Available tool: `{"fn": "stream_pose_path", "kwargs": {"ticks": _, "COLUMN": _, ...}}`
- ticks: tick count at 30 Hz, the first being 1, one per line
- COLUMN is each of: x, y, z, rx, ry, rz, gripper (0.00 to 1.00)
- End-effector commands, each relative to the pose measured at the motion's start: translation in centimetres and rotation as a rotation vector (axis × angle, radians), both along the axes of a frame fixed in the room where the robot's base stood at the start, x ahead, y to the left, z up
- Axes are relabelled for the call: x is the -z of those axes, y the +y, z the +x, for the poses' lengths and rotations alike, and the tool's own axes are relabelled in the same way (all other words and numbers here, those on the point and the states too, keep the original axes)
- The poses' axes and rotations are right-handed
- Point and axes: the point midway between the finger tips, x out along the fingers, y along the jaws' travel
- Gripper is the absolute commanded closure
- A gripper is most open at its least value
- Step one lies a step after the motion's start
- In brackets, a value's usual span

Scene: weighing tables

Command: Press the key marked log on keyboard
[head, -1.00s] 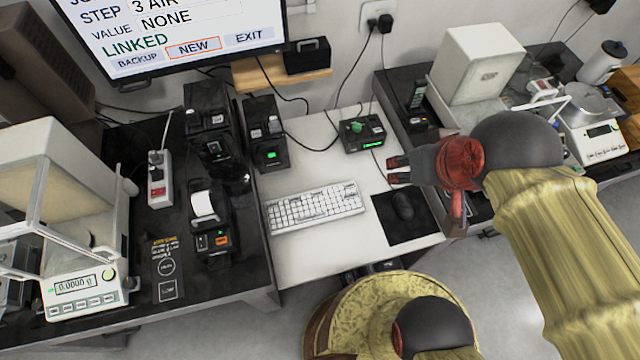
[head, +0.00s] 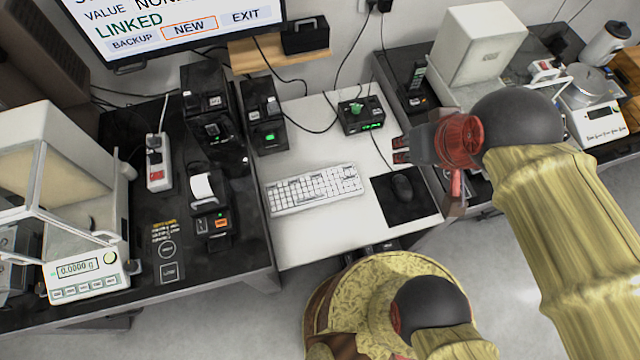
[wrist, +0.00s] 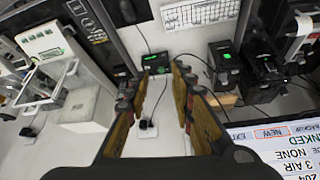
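The white keyboard (head: 315,190) lies on the white desk (head: 300,240) between two black tables. Its key labels are too small to read, so I cannot pick out the log key. The keyboard also shows at the top of the wrist view (wrist: 200,14), partly cut off. My gripper (head: 401,150) is to the right of the keyboard and above the desk's right side. In the wrist view my gripper (wrist: 157,80) has its two fingers apart with nothing between them.
A mouse (head: 402,188) on a black pad lies right of the keyboard. A small box with a green knob (head: 361,113) and black devices (head: 265,125) stand behind it. The monitor (head: 170,28) is at the back left. A balance (head: 75,215) stands at far left.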

Motion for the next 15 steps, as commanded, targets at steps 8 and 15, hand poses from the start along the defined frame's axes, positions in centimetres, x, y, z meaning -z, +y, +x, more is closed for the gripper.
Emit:
{"fn": "stream_pose_path", "kwargs": {"ticks": 8, "x": 0.00, "y": 0.00, "z": 0.00, "rx": 0.000, "ry": 0.000, "rz": 0.000, "gripper": 0.93}}
{"fn": "stream_pose_path", "kwargs": {"ticks": 15, "x": 0.00, "y": 0.00, "z": 0.00, "rx": 0.000, "ry": 0.000, "rz": 0.000, "gripper": 1.00}}
